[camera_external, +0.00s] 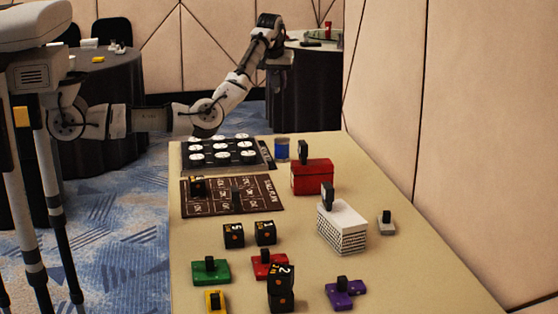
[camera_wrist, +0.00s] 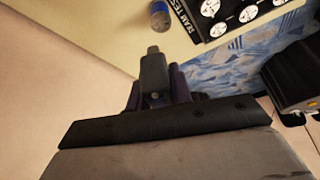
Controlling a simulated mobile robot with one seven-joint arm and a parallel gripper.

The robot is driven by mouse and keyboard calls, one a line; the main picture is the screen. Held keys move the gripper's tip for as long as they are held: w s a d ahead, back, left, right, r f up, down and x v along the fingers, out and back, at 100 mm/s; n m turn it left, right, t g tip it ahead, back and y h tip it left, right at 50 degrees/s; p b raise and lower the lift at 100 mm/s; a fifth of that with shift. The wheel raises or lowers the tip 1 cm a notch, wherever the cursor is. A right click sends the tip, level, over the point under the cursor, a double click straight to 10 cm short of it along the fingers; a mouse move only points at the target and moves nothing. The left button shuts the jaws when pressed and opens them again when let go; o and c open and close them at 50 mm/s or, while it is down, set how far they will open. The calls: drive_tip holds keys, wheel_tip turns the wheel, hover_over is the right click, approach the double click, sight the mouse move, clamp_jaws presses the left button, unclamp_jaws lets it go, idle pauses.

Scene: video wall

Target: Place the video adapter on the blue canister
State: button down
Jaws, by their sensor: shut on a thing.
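The blue canister (camera_external: 282,150) stands upright on the beige table, right of the black board with white discs. It also shows at the top of the wrist view (camera_wrist: 159,15). My gripper (camera_external: 280,62) is raised well above the table's far end, beyond the canister. In the wrist view its jaws (camera_wrist: 155,92) are shut on a dark grey block with a narrower tip, apparently the video adapter (camera_wrist: 153,70). The adapter is apart from the canister. In the external view the held piece is too small to make out.
A black board (camera_external: 212,169) with white discs lies left of the canister. A red box (camera_external: 312,178) and a white box (camera_external: 343,228) stand nearer, each with a dark piece on top. Several dark cubes and coloured blocks lie in front. A wall runs along the right.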

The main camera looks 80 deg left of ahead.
drive_tip(key=w+a+r+m+t, duration=0.1)
drive_tip(key=w+a+r+m, duration=0.15)
drive_tip(key=a, duration=0.35)
drive_tip(key=m+p, duration=0.1)
drive_tip(key=m, duration=0.1)
approach(284, 137)
drive_tip(key=shift+h, duration=0.4)
drive_tip(key=a+f, duration=0.1)
drive_tip(key=w+a+f, duration=0.1)
drive_tip(key=f, duration=0.1)
drive_tip(key=w+a+f, duration=0.1)
drive_tip(key=f, duration=0.1)
drive_tip(key=shift+w+a, duration=0.2)
drive_tip(key=shift+a, duration=0.2)
drive_tip(key=shift+f, duration=0.2)
drive_tip(key=c, duration=1.3)
unclamp_jaws()
drive_tip(key=shift+o, duration=0.2)
